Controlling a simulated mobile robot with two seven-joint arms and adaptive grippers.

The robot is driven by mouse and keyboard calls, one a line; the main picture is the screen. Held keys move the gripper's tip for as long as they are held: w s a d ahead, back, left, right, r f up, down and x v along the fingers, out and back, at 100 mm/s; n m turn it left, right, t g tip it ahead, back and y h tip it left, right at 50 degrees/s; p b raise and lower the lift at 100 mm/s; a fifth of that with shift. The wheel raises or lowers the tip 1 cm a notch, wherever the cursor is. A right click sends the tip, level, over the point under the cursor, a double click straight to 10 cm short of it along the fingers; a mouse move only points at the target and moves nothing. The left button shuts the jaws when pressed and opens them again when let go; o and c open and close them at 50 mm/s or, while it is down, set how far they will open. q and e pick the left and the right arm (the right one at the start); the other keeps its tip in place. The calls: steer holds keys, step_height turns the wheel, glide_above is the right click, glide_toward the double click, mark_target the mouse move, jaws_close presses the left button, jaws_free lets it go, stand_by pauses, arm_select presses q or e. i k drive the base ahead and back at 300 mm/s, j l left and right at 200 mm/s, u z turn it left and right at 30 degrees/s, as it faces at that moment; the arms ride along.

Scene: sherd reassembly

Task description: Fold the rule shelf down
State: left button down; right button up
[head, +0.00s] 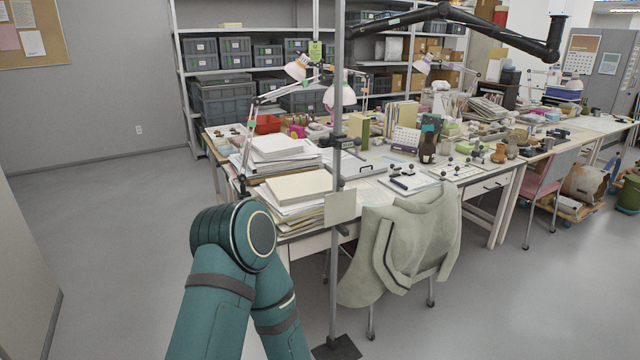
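No part that I can surely name as the rule shelf shows. A thin grey upright pole (333,270) stands in front of the long work table. A small beige square plate (340,205) shows at the pole at table height, its broad face toward me. I cannot tell whether this plate is the rule shelf, or whether it is hinged. A teal arm of mine shows bent at the lower left, in front of the table's near corner. Neither gripper is in view.
A chair with a grey-green coat (405,245) stands right of the pole, close to it. The pole's dark foot (336,348) is on the floor. Paper stacks (290,190) crowd the near table corner. A black jointed arm (470,18) hangs overhead. The left floor is clear.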

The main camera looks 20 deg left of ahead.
mark_target(339, 207)
steer(key=i+j, duration=0.2)
steer(key=j, duration=0.15)
steer(key=i+j, duration=0.15)
steer(key=j, duration=0.25)
steer(key=i+j, duration=0.2)
steer(key=j, duration=0.15)
steer(key=i+j, duration=0.2)
steer(key=j, duration=0.2)
steer(key=i+j, duration=0.15)
steer(key=j, duration=0.2)
